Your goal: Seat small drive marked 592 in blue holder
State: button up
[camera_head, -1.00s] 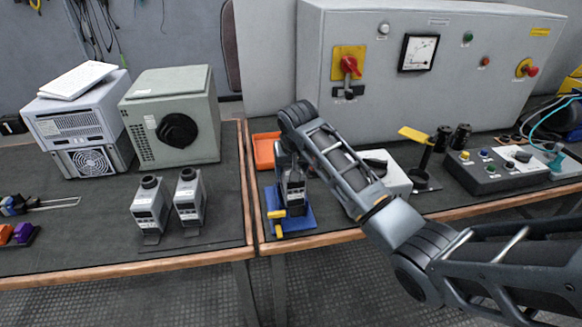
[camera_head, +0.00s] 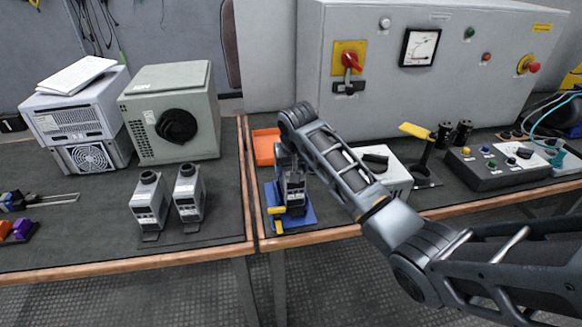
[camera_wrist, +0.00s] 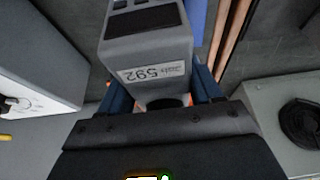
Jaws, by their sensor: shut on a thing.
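The small grey drive marked 592 (camera_wrist: 150,50) is upside down in the wrist view, between the fingers of my gripper (camera_wrist: 162,95). My gripper is shut on it. In the head view the drive (camera_head: 294,190) is upright below my wrist, over the blue holder (camera_head: 308,217). The holder has yellow parts at its front left and lies near the front edge of the right bench. A strip of blue also shows beside the drive in the wrist view. Whether the drive's base touches the holder is hidden.
Two similar grey drives (camera_head: 150,200) (camera_head: 188,192) stand on the left bench. An orange tray (camera_head: 265,148) lies behind the holder. A white box with a black knob (camera_head: 392,172) is to its right, partly behind my arm. A large grey cabinet (camera_head: 470,75) stands at the back.

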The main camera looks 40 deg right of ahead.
jog(key=shift+f, duration=0.5)
jog(key=o, duration=1.6)
jog(key=shift+f, duration=0.1)
jog(key=v, duration=0.8)
